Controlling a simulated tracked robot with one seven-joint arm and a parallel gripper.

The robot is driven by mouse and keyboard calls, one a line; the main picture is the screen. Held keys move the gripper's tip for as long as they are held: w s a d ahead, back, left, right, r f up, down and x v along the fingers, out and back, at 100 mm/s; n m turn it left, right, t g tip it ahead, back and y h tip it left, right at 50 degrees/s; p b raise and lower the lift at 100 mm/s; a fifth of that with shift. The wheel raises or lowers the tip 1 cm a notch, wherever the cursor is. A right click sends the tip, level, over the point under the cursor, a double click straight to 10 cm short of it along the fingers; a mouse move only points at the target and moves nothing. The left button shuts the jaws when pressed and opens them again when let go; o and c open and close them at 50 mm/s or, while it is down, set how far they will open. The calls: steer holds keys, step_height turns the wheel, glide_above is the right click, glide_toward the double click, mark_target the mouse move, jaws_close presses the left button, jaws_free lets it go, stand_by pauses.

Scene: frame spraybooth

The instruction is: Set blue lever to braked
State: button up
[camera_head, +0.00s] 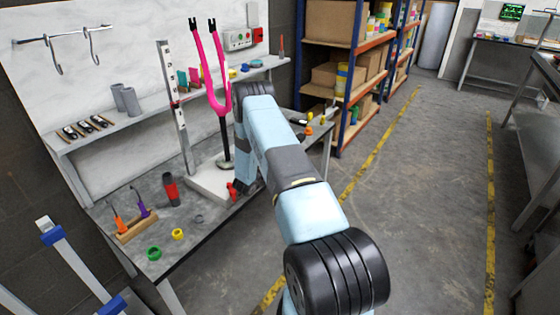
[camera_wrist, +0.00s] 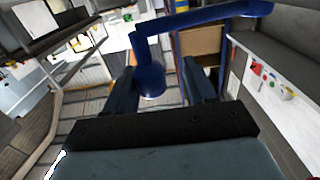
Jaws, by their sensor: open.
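The blue lever (camera_wrist: 151,75) shows in the wrist view as a bent blue bar with a rounded, pale-tipped lower end. Its long part runs up and to the right across the top of that view. My gripper (camera_wrist: 158,88) is open, with one dark finger on each side of the lever's lower end. The lever's end appears between the fingers, nearer the left one; I cannot tell whether they touch or how deep it sits. In the head view I cannot make out the lever, and my arm hides most of the gripper's surroundings.
A pink fork (camera_head: 215,75) stands clamped on the workbench (camera_head: 215,220) near my arm. A red-and-black cylinder (camera_head: 171,189) and a wooden tool block (camera_head: 137,227) stand on the bench. Shelving (camera_head: 341,75) is behind; the floor (camera_head: 430,200) to the right is clear.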

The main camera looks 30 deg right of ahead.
steer(key=shift+s+d, duration=0.1)
steer(key=shift+r, duration=0.3)
steer(key=shift+w+r, duration=0.2)
steer(key=shift+r, duration=0.95)
steer(key=s+a+r, duration=0.2)
steer(key=s+r, duration=0.3)
steer(key=s, duration=0.1)
steer(key=s+a+r, duration=0.2)
steer(key=s+r, duration=0.3)
steer(key=s, duration=0.2)
steer(key=shift+s+a, duration=0.3)
